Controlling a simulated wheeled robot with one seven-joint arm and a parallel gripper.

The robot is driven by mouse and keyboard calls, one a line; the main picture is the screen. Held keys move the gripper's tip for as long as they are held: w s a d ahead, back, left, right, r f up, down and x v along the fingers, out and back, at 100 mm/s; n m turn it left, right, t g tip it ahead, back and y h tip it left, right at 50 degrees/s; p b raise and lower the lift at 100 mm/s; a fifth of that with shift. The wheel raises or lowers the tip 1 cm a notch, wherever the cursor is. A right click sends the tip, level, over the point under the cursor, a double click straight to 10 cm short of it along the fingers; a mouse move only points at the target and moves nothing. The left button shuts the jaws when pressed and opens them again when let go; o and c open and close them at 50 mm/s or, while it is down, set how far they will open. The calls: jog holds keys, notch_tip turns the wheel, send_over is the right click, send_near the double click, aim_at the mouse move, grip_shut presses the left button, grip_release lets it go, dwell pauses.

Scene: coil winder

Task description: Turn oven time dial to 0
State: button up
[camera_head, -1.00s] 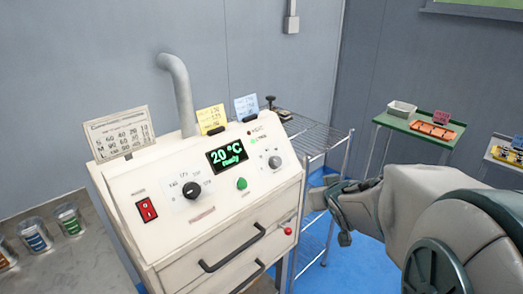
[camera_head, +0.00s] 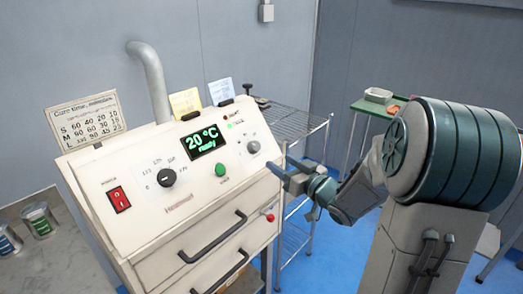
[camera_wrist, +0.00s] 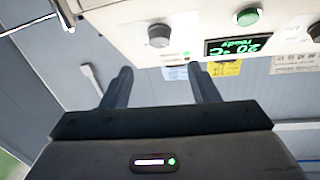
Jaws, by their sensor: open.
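The oven (camera_head: 150,225) is a cream cabinet with a sloped front panel. The panel has a black dial (camera_head: 166,177) with a printed scale at left and a smaller grey dial (camera_head: 253,147) at right. I cannot read which one is the time dial. My gripper (camera_head: 284,168) is open and empty, just right of the panel and apart from it. In the wrist view, the view is upside down and the grey dial (camera_wrist: 158,36) lies beyond the gap between my open fingers (camera_wrist: 161,76). The black dial (camera_wrist: 314,31) shows at the right edge.
The panel also has a display (camera_head: 203,142) reading 20 °C, a green button (camera_head: 220,169) and a red switch (camera_head: 118,199). Drawer handles (camera_head: 212,237) and a red knob (camera_head: 270,217) stick out below. A wire rack (camera_head: 300,125) stands behind my gripper. Cards stand on top.

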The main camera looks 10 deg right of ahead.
aim_at(257, 147)
jog(key=x, duration=1)
jog(key=shift+w, duration=0.1)
jog(key=c, duration=1)
jog(key=shift+d, duration=0.2)
jog(key=shift+a, duration=0.1)
